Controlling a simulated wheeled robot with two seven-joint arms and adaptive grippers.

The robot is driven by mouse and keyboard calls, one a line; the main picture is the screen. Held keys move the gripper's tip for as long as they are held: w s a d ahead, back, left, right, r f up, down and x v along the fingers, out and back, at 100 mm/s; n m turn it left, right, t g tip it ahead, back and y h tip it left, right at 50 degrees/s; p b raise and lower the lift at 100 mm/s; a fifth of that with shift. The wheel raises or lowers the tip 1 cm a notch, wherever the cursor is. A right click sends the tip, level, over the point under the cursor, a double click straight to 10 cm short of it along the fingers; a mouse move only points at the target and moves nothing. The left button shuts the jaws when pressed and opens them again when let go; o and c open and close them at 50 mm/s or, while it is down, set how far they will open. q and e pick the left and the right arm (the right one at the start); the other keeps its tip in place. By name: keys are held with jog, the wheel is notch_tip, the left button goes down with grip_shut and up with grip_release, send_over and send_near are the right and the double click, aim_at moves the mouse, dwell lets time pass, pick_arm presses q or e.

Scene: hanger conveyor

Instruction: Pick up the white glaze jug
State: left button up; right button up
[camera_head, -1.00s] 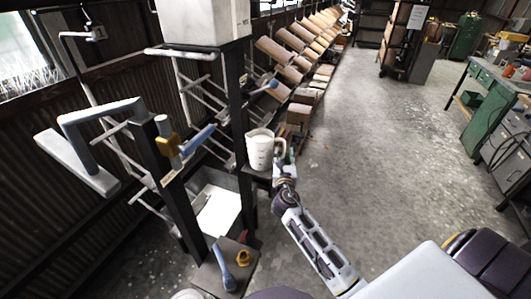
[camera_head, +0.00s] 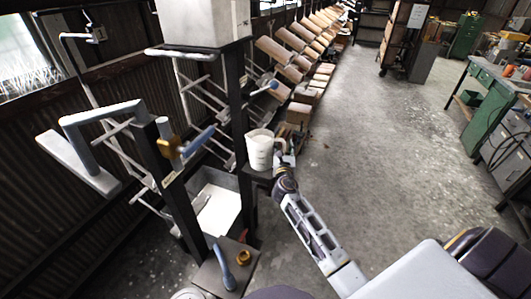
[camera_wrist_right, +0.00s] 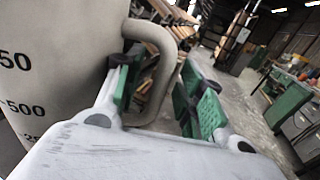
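The white jug (camera_head: 259,152) stands upright on a small dark shelf (camera_head: 256,173) beside a black post. Its handle faces right, toward my right gripper (camera_head: 283,166). In the right wrist view the jug (camera_wrist_right: 50,70) fills the left side, with black measuring marks on its wall. Its handle curves between the two green-padded fingers of the right gripper (camera_wrist_right: 158,98). The fingers are apart, one on each side of the handle, with a visible gap at the right finger. Whether the left finger touches the handle I cannot tell. My left gripper is not in view.
A black post (camera_head: 240,110) rises right behind the jug, under a white box (camera_head: 200,22). A blue-handled tool (camera_head: 224,268) and a yellow ring (camera_head: 243,257) lie on a lower dark shelf. Cardboard boxes (camera_head: 299,113) stand behind.

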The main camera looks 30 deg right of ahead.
dwell(0.4)
grip_shut()
dwell(0.4)
jog(key=shift+w+r, duration=0.15)
jog(key=shift+r, duration=0.05)
